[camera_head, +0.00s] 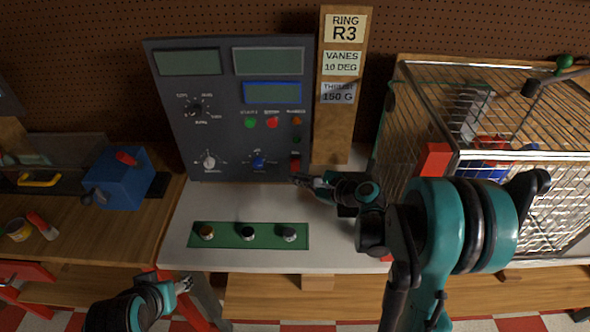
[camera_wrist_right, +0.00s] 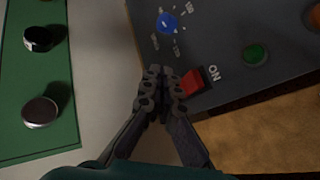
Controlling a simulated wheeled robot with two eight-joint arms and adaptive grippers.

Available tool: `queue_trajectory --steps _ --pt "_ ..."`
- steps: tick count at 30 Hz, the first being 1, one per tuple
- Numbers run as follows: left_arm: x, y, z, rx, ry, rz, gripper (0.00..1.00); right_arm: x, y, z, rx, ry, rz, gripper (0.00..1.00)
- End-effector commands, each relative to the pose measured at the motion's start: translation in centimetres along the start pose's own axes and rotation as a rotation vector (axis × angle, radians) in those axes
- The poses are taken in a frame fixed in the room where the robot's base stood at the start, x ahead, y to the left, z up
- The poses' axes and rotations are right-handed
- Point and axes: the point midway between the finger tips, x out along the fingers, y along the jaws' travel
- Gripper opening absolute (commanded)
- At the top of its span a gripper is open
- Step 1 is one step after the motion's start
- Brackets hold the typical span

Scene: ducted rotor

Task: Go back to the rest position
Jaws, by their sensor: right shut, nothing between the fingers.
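My right gripper (camera_head: 300,180) is at the lower right corner of the grey control panel (camera_head: 222,118). In the right wrist view the gripper (camera_wrist_right: 161,78) is shut and empty. Its fingertips are right beside a red rocker switch (camera_wrist_right: 192,82) marked ON; I cannot tell if they touch it. The switch also shows in the head view (camera_head: 295,164). My left gripper (camera_head: 183,285) is low at the front, below the white tabletop's edge; it is too small to tell whether it is open or shut.
A green strip (camera_head: 226,236) with three knobs lies on the white tabletop (camera_head: 185,215). A wooden sign post (camera_head: 336,130) stands beside the panel. A wire cage (camera_head: 540,170) stands at the right, behind my right arm. A blue box (camera_head: 122,180) is at the left.

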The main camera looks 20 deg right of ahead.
Motion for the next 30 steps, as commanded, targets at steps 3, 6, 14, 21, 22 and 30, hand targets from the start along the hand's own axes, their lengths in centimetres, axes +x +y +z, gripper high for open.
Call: queue_trajectory --steps 3,6,14,21,22,30 --pt "-0.3 0.0 -0.2 0.0 0.0 0.0 0.55 -0.8 0.5 0.6 0.0 0.0 0.0 0.0" --pt "-0.3 0.0 -0.2 0.0 0.0 0.0 0.55 -1.0 0.7 0.8 0.0 0.0 0.0 0.0" --pt "-0.3 0.0 -0.2 0.0 0.0 0.0 0.55 -1.1 0.8 0.8 0.0 0.0 0.0 0.0" --pt "-0.3 0.0 -0.2 0.0 0.0 0.0 0.55 -1.1 0.8 0.8 -0.005 0.002 0.001 0.0" --pt "-0.3 0.0 -0.2 0.0 0.0 0.0 0.55 -1.1 0.9 0.9 -0.015 0.005 0.004 0.0" --pt "0.1 0.0 0.1 0.0 0.0 0.0 0.55 -3.8 5.3 3.2 -0.489 0.151 0.137 0.0"
